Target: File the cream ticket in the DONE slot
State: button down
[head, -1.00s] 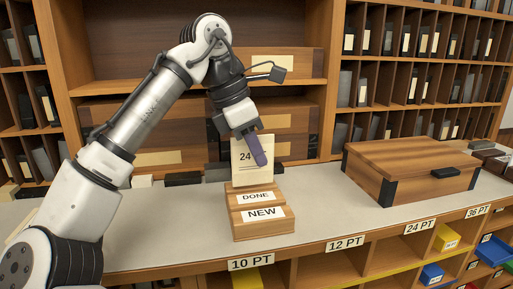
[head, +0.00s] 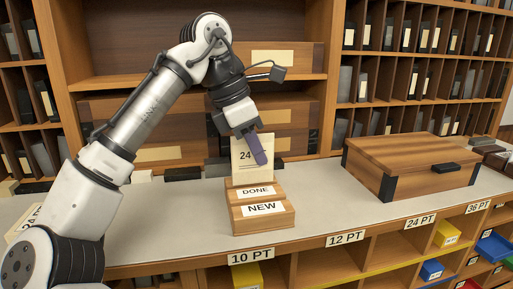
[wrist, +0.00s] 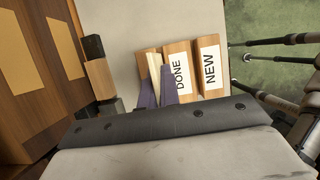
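The cream ticket (head: 240,160), marked 24, stands upright at the rear of the wooden block (head: 234,218), behind the DONE label (head: 256,191). Its lower edge is hidden behind the block's rear step, so how deep it sits in the DONE slot cannot be seen. The NEW label (head: 262,208) is on the front step. My gripper (head: 259,157) points down at the ticket, one purple finger across its face. In the wrist view, the two purple fingers (wrist: 156,92) close on either side of the ticket's thin edge (wrist: 154,64).
A wooden case (head: 410,162) with black corners stands on the counter to the right. The grey counter (head: 325,205) between block and case is clear. Dark and pale small blocks (head: 183,174) line the back. Labelled compartments with coloured bins (head: 447,234) lie below the front edge.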

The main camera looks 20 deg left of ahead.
jog(key=shift+f+b, duration=0.55)
jog(key=shift+f, duration=0.4)
jog(key=shift+s+d+f, duration=0.1)
jog(key=shift+f, duration=0.05)
jog(key=shift+r+p, duration=1.7)
jog(key=shift+f, duration=0.6)
jog(key=shift+r, duration=0.15)
jog(key=shift+r+p, duration=0.4)
jog(key=shift+r, duration=0.05)
